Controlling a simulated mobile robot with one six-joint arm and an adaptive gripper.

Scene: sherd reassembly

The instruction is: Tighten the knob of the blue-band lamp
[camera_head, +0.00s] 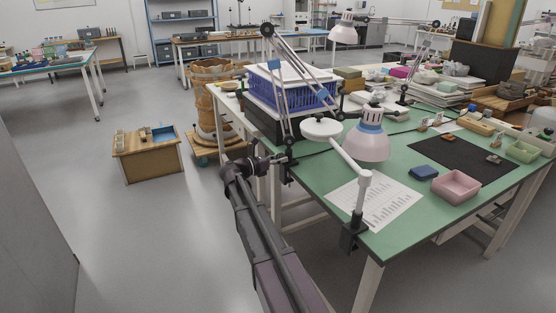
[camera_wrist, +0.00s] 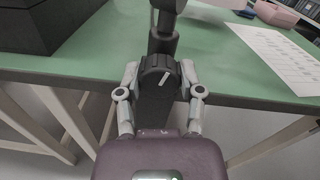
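The blue-band lamp has a pinkish shade with a blue band (camera_head: 370,127) and hangs over the green table. Its jointed arm comes down to a black clamp at the table's left edge. In the wrist view, the clamp's dark round knob (camera_wrist: 160,74) with a white mark faces me, below the black post. My gripper (camera_head: 285,160) is at this clamp. In the wrist view, its two grey fingers (camera_wrist: 160,80) stand apart, one on each side of the knob. I cannot make out firm contact with the knob.
The green table (camera_head: 400,228) has a white lamp on its own clamp (camera_head: 352,236), a printed sheet (camera_head: 400,205), a pink tray (camera_head: 457,186) and a dark mat. A blue crate (camera_head: 290,92) on a black box stands behind the clamp.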

